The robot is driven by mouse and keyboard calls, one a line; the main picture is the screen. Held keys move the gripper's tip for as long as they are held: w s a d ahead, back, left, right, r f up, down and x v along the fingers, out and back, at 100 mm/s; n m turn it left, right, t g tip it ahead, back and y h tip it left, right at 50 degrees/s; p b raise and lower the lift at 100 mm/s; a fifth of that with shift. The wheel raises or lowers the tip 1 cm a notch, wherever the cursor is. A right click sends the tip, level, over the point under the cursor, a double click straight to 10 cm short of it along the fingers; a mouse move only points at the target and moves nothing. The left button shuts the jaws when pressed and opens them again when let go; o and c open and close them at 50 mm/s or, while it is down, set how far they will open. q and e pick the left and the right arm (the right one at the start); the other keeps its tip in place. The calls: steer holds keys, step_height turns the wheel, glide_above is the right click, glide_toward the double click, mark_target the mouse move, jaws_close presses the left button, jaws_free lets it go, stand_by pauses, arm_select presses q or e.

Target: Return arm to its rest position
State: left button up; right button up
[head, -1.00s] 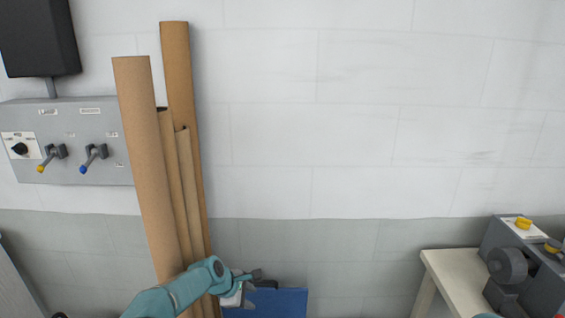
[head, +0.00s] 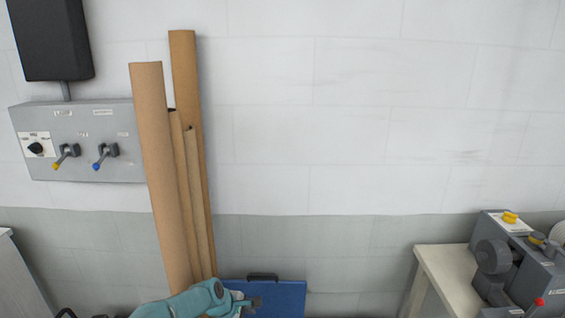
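My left arm is teal and comes in low from the left. My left gripper (head: 251,305) is at the bottom edge of the head view, in front of the blue case. Its fingers look apart with nothing between them, though the lower part is close to the picture's edge. My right gripper is not in view.
Several tall cardboard tubes (head: 163,170) lean on the wall behind my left arm. A blue case (head: 283,292) with a dark handle stands right of them. A grey lever panel (head: 80,168) hangs at left. A pale table (head: 440,268) holds a grey machine (head: 525,262) at right.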

arm_select(q)
steer(key=s+a+f+m+g, duration=0.1)
steer(key=s+f+m, duration=0.3)
steer(key=s, duration=0.5)
steer(key=s+f+m+g, duration=0.1)
steer(key=s+f+m, duration=0.2)
steer(key=s+f, duration=0.5)
steer(key=s+r+m+g, duration=0.1)
steer(key=s+m, duration=0.5)
steer(key=s, duration=1.6)
steer(key=shift+a+r+g, duration=0.25)
steer(key=shift+r+g, duration=0.05)
steer(key=shift+r, duration=0.2)
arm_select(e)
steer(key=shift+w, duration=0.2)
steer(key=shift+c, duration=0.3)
